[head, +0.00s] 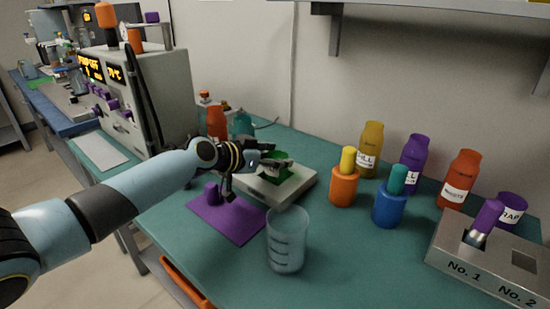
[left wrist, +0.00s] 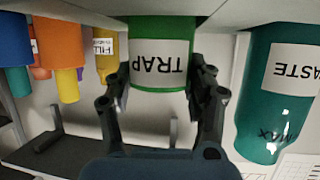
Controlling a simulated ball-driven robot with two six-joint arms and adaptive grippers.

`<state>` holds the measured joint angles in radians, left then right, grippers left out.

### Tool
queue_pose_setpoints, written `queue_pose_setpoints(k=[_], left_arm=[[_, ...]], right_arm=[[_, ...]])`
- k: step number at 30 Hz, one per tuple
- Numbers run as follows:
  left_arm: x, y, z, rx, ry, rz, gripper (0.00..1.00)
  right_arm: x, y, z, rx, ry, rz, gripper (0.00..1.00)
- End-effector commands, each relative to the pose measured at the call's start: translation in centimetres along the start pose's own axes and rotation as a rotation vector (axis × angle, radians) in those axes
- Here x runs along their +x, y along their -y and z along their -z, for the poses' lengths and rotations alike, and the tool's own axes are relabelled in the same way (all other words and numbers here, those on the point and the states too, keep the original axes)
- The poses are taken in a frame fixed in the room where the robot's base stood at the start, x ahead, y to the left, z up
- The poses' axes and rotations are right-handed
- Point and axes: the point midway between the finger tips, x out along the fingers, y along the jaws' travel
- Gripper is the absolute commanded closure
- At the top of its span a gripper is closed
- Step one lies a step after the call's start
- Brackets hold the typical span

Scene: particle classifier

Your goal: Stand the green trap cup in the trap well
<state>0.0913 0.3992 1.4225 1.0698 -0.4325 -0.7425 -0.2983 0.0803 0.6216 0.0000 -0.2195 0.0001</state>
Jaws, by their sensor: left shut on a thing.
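The green trap cup (head: 280,165) is in my left gripper (head: 262,163), at the pale block (head: 296,187) in the middle of the table. In the left wrist view the green cup (left wrist: 160,25) shows upside down with its TRAP label, between the two fingers of my left gripper (left wrist: 160,85). The cup's lower end is cut off at that picture's top edge, where the block's pale face shows on both sides. The trap well itself is hidden, and I cannot tell how deep the cup sits. My right gripper is not in view.
A clear beaker (head: 287,240) stands in front of the block, beside a purple mat (head: 228,222). A teal WASTE bottle (left wrist: 275,95) stands close to the gripper. Orange (head: 343,188) and blue (head: 390,207) holders stand to the right, with a numbered grey rack (head: 470,262) beyond.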

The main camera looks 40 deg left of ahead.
Motion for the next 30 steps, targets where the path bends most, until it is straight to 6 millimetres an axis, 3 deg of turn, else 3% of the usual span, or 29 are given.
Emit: queue_pose_setpoints(k=[4, 5, 10, 21, 30], left_arm=[[0.1, 0.0, -0.4, 0.001, 0.000, 0.000, 0.79], [0.1, 0.0, -0.3, 0.001, 0.000, 0.000, 0.43], [0.1, 0.0, -0.2, 0.000, 0.000, 0.000, 0.22], [-0.3, 0.0, 0.1, 0.001, 0.001, 0.000, 0.22], [-6.7, 0.0, 0.1, 0.007, 0.004, -0.002, 0.22]], right_arm=[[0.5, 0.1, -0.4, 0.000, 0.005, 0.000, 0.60], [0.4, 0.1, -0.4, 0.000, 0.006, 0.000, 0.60], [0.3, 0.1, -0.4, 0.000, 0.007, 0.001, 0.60], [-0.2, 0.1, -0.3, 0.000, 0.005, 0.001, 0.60], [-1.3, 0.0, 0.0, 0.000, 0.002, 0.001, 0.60]])
